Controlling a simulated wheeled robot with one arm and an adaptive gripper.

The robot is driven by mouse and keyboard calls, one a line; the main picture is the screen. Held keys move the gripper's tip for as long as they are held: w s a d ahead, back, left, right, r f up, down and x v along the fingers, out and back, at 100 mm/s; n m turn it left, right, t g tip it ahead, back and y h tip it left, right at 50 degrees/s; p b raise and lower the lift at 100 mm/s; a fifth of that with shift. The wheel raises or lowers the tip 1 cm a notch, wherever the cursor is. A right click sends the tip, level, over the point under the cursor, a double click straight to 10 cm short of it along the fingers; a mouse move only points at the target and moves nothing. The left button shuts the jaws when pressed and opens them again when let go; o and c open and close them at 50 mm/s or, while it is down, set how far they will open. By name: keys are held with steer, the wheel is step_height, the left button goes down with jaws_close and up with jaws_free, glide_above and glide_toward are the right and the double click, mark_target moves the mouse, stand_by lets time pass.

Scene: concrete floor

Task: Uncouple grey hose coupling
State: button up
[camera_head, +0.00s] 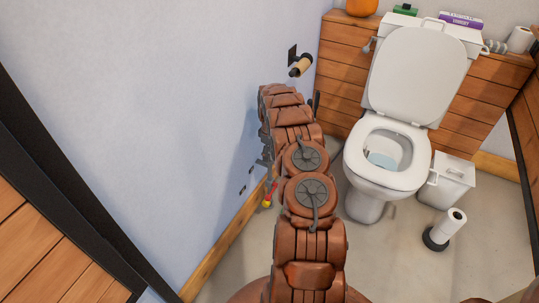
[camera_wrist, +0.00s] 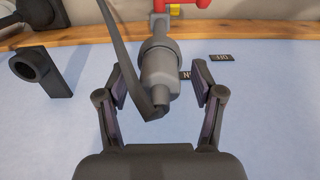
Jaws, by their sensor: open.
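The grey hose coupling (camera_wrist: 158,72) is in the middle of the wrist view, a stepped cylinder against the pale blue wall. My gripper (camera_wrist: 157,82) is open, with one finger on each side of the coupling. Gaps show between the fingers and the coupling in this view. A dark grey strip (camera_wrist: 128,62) runs down from the top and crosses the coupling's lower end. A red handle (camera_wrist: 185,7) shows just beyond the coupling's upper end. In the head view my arm hides the coupling and most of my gripper; a small red and yellow part (camera_head: 268,194) shows low by the wall.
A black bracket-like part (camera_wrist: 52,74) stands out from the wall at the wrist view's left. Small dark plates (camera_wrist: 222,57) are on the wall.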

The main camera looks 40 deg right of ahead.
steer(key=shift+r, duration=0.15)
steer(key=shift+r+p, duration=1.1)
steer(key=shift+r, duration=3.3)
steer(key=shift+c, duration=0.4)
